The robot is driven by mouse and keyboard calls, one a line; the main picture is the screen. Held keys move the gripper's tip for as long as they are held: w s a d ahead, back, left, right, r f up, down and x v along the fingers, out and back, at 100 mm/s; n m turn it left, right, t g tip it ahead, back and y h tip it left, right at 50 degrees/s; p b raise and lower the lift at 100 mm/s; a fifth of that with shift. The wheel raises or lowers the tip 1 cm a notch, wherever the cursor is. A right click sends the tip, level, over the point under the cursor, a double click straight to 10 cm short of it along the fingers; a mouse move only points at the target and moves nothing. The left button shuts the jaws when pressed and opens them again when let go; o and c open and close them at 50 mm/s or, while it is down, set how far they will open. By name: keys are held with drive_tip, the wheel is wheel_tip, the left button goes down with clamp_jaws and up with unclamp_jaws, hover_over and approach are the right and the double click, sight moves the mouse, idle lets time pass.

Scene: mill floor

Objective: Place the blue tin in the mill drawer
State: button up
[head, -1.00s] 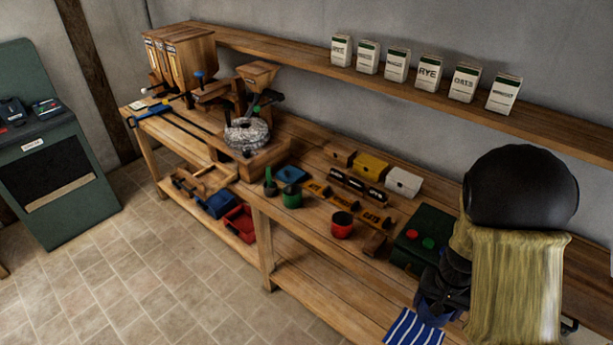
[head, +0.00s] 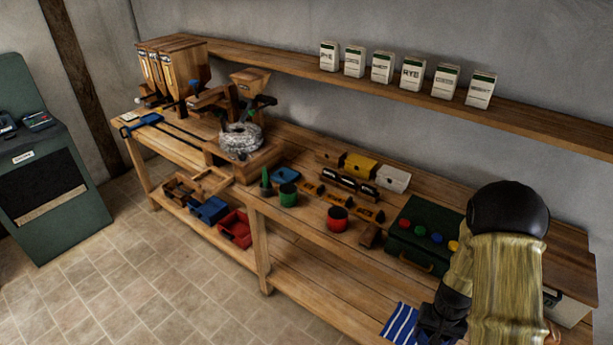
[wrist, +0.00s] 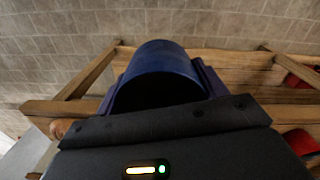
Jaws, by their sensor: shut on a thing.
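The blue tin (wrist: 160,62) is a dark blue cylinder in the wrist view. My gripper (wrist: 162,84) is shut on it, with a finger at each side. The tin hangs over the floor and the bench's front timbers in that view. In the head view my gripper (head: 438,318) is a dark shape low at the right, and the tin cannot be made out there. The mill (head: 240,140) stands on the bench left of centre. A wooden piece like a pulled-out drawer (head: 215,181) juts from the bench front below it; its inside is hard to see.
Green (head: 288,196) and red (head: 337,219) pots, small boxes and a green case (head: 418,236) with coloured knobs crowd the bench. Blue (head: 208,209) and red (head: 235,229) bins sit on the lower shelf. A striped cloth (head: 402,321) hangs near my gripper. The floor in front is clear.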

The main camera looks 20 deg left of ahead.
drive_tip(key=s+d+f+b, duration=0.1)
drive_tip(key=d+f, duration=0.1)
drive_tip(key=f, duration=0.7)
drive_tip(key=s+d+f, duration=0.1)
drive_tip(key=d+f, duration=0.1)
drive_tip(key=f, duration=0.7)
drive_tip(key=shift+s+f+m+b, duration=0.3)
drive_tip(key=shift+b, duration=0.05)
drive_tip(key=shift+a, duration=0.15)
